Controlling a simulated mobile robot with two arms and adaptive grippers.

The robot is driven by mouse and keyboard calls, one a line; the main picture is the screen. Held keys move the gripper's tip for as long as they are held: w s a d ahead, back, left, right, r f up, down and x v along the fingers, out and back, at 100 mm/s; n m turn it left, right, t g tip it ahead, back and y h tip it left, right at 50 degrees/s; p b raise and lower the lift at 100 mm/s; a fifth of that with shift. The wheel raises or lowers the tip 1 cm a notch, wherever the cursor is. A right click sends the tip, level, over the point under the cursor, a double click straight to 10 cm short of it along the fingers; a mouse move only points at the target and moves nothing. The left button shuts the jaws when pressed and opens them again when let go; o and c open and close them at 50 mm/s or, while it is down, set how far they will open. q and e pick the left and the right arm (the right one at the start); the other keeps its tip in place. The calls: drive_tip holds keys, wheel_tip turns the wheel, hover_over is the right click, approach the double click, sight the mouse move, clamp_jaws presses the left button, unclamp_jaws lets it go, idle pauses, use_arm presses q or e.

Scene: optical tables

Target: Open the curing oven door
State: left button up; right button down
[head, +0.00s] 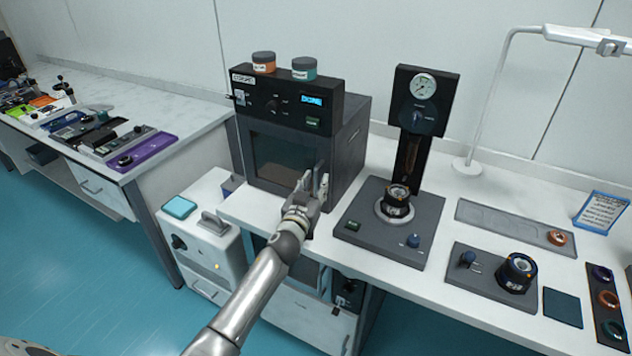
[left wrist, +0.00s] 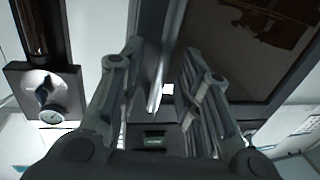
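The curing oven (head: 354,140) is a dark box with a control panel on top of its front, on the bench. Its door (head: 277,160) has a dark window and looks shut. My left gripper (head: 316,182) is at the right edge of the door. In the left wrist view, the spread fingers of my left gripper (left wrist: 164,75) stand on both sides of a pale vertical bar (left wrist: 155,92), which looks like the door handle. Gaps show beside the bar, so the gripper looks open around it. The door window (left wrist: 250,45) fills the upper right there. My right gripper is not in view.
Two jars, orange-labelled (head: 264,63) and teal-labelled (head: 304,69), stand on the oven. A press with a gauge (head: 424,86) stands close to its right. A white cabinet (head: 205,250) with a metal handle is at the left. A lamp (head: 480,110) stands further right.

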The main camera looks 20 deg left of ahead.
use_arm(q)
drive_tip(key=shift+w+a, duration=0.1)
drive_tip(key=shift+w, duration=0.5)
drive_tip(key=shift+c, duration=0.4)
clamp_jaws()
